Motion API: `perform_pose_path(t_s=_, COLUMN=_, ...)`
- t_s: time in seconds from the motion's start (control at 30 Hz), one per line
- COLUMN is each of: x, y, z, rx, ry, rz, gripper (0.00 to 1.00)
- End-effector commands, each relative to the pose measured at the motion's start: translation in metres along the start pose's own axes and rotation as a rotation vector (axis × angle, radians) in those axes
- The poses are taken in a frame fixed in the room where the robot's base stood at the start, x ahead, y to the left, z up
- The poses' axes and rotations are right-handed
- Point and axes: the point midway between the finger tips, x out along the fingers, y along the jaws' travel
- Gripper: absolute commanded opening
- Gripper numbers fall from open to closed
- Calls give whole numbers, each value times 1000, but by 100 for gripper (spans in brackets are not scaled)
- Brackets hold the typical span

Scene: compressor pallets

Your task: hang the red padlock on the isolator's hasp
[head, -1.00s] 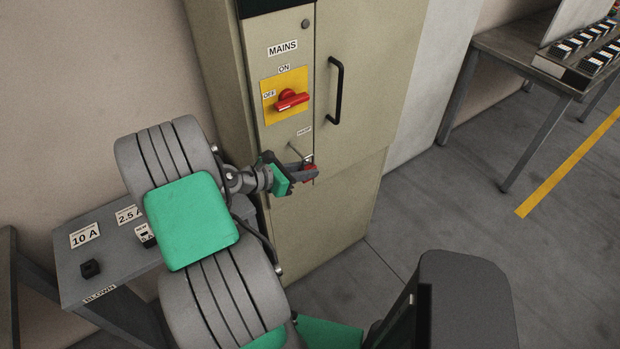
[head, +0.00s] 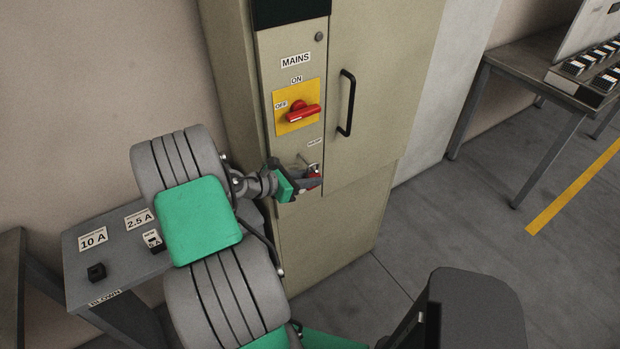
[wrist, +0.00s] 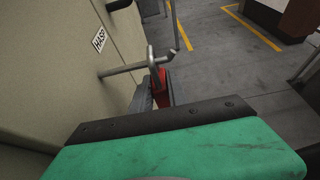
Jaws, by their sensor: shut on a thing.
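The red padlock (head: 314,181) is in the jaws of my gripper (head: 305,186), in front of the MAINS panel, low under the HASP label. It also shows in the wrist view (wrist: 162,80), just past the gripper's dark edge, with its shackle upward. My gripper is shut on the padlock's body. The hasp (wrist: 126,68) is a grey rod standing out from the panel with an upturned tip. The shackle is right at the rod's outer end; I cannot tell whether it is around the rod or beside it. The jaws hide much of the padlock body.
The isolator's red handle (head: 302,112) on its yellow plate is above the hasp. A black door handle (head: 346,103) stands out to the right. A grey fuse table (head: 85,263) is at left. Open floor lies to the right of the cabinet.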

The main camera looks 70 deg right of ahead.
Motion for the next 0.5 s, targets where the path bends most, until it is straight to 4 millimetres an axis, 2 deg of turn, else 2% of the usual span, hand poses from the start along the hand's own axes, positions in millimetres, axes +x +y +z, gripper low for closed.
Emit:
perform_pose_path(t_s=0.07, x=0, y=0, z=0, rx=0, ry=0, rz=0, gripper=0)
perform_pose_path(t_s=0.1, x=0, y=0, z=0, rx=0, ry=0, rz=0, gripper=21)
perform_pose_path(t_s=0.4, x=0, y=0, z=0, rx=0, ry=0, rz=0, gripper=45)
perform_pose_path(t_s=0.5, x=0, y=0, z=0, rx=0, ry=0, rz=0, gripper=45)
